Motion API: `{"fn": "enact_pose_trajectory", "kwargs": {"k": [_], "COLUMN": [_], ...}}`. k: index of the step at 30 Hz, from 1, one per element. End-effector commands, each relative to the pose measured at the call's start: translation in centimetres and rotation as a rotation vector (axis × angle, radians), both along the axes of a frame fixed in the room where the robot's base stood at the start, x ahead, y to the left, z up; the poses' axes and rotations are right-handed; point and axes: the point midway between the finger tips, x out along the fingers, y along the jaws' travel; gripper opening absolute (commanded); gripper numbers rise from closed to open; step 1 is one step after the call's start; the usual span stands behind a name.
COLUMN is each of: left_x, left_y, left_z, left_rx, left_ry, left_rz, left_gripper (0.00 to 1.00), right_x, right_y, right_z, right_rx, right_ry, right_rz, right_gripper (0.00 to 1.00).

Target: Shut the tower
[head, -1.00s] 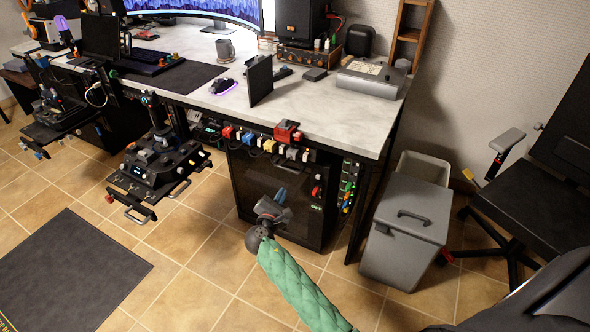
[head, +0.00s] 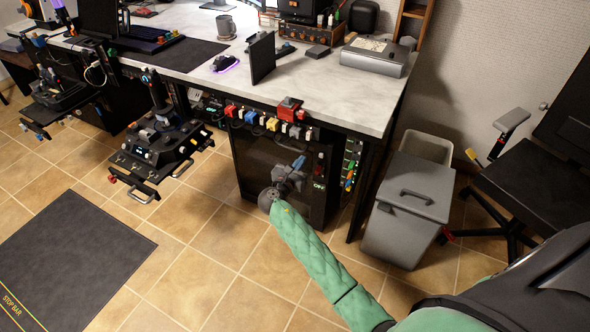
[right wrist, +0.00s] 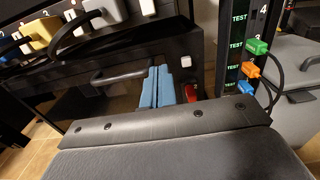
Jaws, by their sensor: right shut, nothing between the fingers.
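The black tower (head: 253,160) stands under the right part of the desk, with a dark glossy front. I cannot tell whether its front is open or closed. My right gripper (head: 299,162) is in front of the tower's right half, with its blue fingers pointing up. In the right wrist view, the blue fingers (right wrist: 157,86) are together and empty, just right of a dark bar handle (right wrist: 120,76). I cannot tell whether they touch it. My right wrist hides part of the tower's lower front. My left gripper is not in view.
The desk (head: 330,90) overhangs the tower, with coloured plugs (head: 270,123) along its edge. A grey bin (head: 408,205) and a black chair (head: 520,185) stand to the right. A joystick console (head: 160,140) juts out left. The tiled floor in front is mostly clear.

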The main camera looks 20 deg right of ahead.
Motion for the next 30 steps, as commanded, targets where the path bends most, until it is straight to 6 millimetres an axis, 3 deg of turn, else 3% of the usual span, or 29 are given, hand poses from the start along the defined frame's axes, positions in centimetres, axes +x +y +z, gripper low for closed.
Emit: {"fn": "enact_pose_trajectory", "kwargs": {"k": [12, 30], "left_x": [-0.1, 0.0], "left_y": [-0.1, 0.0], "left_z": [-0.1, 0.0], "left_rx": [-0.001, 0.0], "left_ry": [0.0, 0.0], "left_rz": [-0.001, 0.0], "left_gripper": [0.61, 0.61], "right_x": [3.8, 4.7], "right_y": [-5.0, -6.0], "right_z": [0.0, 0.1], "right_rx": [-0.001, -0.001], "right_ry": [0.0, -0.001], "right_rz": [-0.001, 0.0], "right_gripper": [0.0, 0.0]}}
